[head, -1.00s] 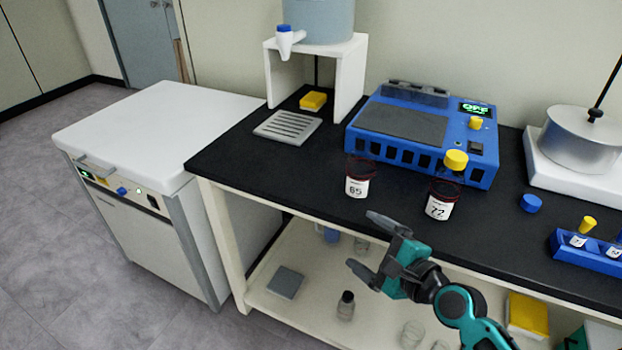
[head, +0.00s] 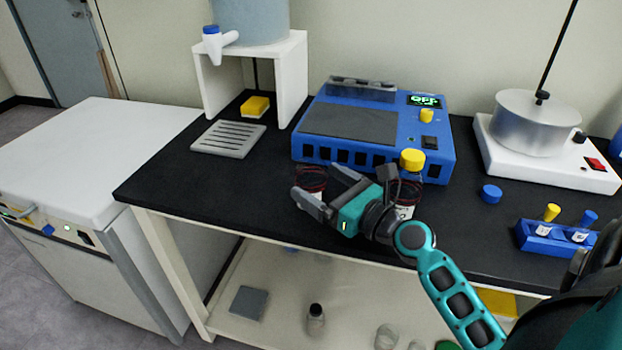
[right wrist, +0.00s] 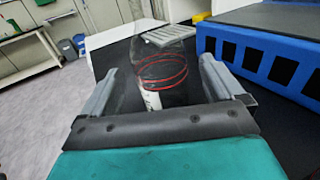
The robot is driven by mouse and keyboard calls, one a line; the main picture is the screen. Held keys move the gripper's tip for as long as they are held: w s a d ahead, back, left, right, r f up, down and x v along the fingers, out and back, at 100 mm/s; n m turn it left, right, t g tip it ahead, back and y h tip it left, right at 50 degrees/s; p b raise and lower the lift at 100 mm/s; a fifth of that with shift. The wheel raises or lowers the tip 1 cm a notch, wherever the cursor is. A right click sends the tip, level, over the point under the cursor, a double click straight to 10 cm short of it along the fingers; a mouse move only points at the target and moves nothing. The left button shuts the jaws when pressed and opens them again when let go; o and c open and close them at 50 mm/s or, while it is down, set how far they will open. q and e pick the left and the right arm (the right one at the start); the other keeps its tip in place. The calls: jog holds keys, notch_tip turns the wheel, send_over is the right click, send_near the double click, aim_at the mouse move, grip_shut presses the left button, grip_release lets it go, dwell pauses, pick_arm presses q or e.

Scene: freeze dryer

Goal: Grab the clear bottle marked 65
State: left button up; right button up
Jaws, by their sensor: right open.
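The clear bottle marked 65 (head: 311,178) stands on the black bench top in front of the blue machine. My right gripper (head: 317,187) is open at the bottle, a finger to each side in the right wrist view (right wrist: 157,72). I cannot tell whether either finger touches it. My left gripper is not in view.
A second labelled bottle (head: 405,195), marked 72 earlier, stands just right behind my gripper, partly hidden. The blue machine (head: 375,150) is close behind. A blue cap (head: 491,194) and blue vial rack (head: 540,240) lie to the right.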

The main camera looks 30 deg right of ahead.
aim_at(305, 172)
jog(key=w, duration=0.2)
jog(key=w+a, duration=0.1)
jog(key=w, duration=0.2)
jog(key=shift+r, duration=0.2)
jog(key=shift+s, duration=0.1)
jog(key=c, duration=1)
